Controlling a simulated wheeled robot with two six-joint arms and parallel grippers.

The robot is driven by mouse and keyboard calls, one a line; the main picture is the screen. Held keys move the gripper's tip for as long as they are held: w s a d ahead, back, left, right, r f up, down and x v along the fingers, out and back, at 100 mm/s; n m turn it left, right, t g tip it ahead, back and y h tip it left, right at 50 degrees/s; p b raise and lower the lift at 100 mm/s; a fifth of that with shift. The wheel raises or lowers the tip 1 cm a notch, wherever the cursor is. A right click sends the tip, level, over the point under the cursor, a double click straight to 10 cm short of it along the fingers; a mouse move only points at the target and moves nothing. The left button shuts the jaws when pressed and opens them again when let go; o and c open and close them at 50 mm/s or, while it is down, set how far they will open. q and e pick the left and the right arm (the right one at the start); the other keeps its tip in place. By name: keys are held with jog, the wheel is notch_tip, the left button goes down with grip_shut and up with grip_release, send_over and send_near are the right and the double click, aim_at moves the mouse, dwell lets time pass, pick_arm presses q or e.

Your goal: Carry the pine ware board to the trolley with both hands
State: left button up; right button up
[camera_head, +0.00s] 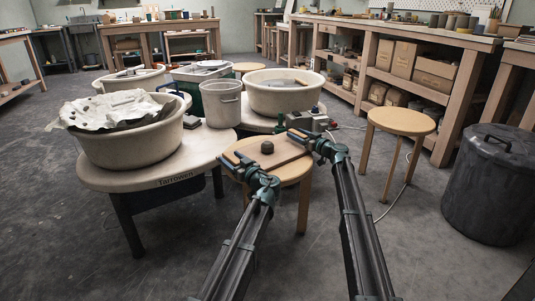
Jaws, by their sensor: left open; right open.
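The pine ware board (284,151) lies on a round wooden stool (290,176) in the camera_head view, with a small dark lump (267,147) on its middle. My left gripper (236,160) is open at the board's left end. My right gripper (298,135) is open at the board's right end. Whether the fingers touch the board is too small to tell. I cannot make out a trolley for certain.
A pale wheel table (165,178) with a big basin (135,146) stands close on the left. Another basin (285,97) stands behind. An empty stool (401,121) and a dark bin (490,185) are on the right. The front floor is clear.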

pick_arm(q)
jog(key=shift+c, duration=0.3)
pick_arm(e)
jog(key=shift+c, duration=0.3)
pick_arm(q)
grip_shut()
pick_arm(e)
grip_shut()
dwell(0.4)
